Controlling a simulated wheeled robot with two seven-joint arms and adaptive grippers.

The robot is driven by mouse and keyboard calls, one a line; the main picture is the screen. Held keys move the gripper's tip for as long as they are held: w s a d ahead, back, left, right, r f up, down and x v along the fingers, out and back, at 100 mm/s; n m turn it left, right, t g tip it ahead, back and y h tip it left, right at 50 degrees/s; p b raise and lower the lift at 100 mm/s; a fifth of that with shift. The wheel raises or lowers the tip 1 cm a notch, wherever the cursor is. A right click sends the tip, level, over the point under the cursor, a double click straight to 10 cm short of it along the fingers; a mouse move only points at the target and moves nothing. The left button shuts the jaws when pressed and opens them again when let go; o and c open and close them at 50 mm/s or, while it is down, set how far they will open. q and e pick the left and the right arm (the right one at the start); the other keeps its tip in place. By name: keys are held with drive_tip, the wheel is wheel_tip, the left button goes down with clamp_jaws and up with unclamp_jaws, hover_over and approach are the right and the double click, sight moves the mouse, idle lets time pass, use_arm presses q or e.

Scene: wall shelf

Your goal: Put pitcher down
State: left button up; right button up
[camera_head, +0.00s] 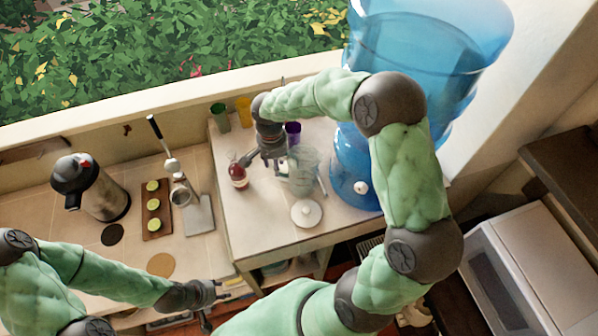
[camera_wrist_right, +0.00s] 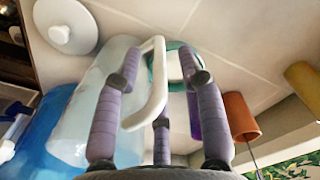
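The clear pitcher (camera_head: 303,172) appears to stand upright on the light counter (camera_head: 255,222), beside the blue water dispenser. Its white handle (camera_wrist_right: 157,80) shows in the right wrist view, with the translucent body (camera_wrist_right: 85,125) to the left. My right gripper (camera_head: 265,165) is just left of the pitcher; in the right wrist view its fingers (camera_wrist_right: 160,110) are spread on both sides of the handle, with gaps to it. Contact of the pitcher's base with the counter is hard to see. My left gripper (camera_head: 216,303) is empty with fingers apart, low near the counter's front edge.
A white lid (camera_head: 306,213) lies in front of the pitcher. The water dispenser (camera_head: 358,165) is close on the right. Counter front left is free.

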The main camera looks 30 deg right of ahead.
drive_tip(key=shift+f, duration=0.4)
drive_tip(key=shift+c, duration=0.3)
clamp_jaws()
drive_tip(key=shift+r, duration=0.25)
